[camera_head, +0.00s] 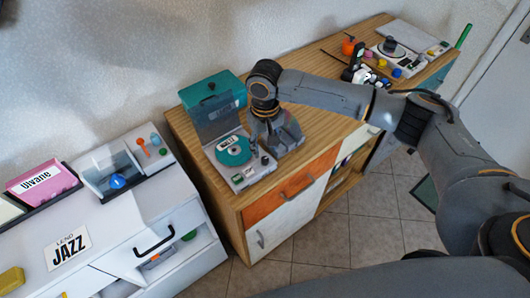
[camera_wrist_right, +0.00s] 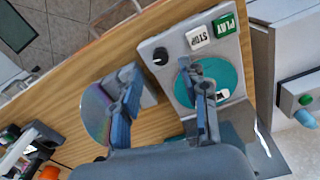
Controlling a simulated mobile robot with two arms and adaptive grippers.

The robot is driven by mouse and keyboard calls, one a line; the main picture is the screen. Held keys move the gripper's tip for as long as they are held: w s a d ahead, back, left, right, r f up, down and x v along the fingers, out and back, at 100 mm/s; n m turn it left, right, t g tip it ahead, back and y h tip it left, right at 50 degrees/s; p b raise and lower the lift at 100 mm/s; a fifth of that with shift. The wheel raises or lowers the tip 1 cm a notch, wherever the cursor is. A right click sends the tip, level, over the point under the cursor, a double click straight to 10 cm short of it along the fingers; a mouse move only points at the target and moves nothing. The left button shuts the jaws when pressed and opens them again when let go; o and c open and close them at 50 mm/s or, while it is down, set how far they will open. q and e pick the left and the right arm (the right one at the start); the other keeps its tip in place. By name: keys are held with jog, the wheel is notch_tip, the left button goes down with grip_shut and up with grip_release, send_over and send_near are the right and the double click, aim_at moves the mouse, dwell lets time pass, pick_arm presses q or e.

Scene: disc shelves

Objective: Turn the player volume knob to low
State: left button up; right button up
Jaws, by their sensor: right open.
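The disc player (camera_head: 222,158) stands on the left end of the wooden cabinet, its lid (camera_head: 220,112) raised. A teal disc (camera_head: 234,151) lies in it and also shows in the wrist view (camera_wrist_right: 229,75). The black round volume knob (camera_wrist_right: 160,56) is at one corner of the player, in line with the white STOP button (camera_wrist_right: 197,38) and green PLAY button (camera_wrist_right: 224,27). My right gripper (camera_wrist_right: 164,98) is open and empty. One finger is over the disc, the other beside the player; the knob lies beyond the fingertips. My left gripper is out of view.
A grey-purple round item (camera_wrist_right: 95,115) lies beside the player, partly behind a finger. A teal box (camera_head: 212,88) is behind the lid. A white cabinet (camera_head: 150,208) with a JAZZ sign stands left. Small items and a turntable (camera_head: 390,48) occupy the wooden cabinet's far end.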

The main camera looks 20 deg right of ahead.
aim_at(265, 159)
notch_tip(265, 159, down, 5)
jog(key=shift+r, duration=0.1)
dwell(0.3)
grip_shut()
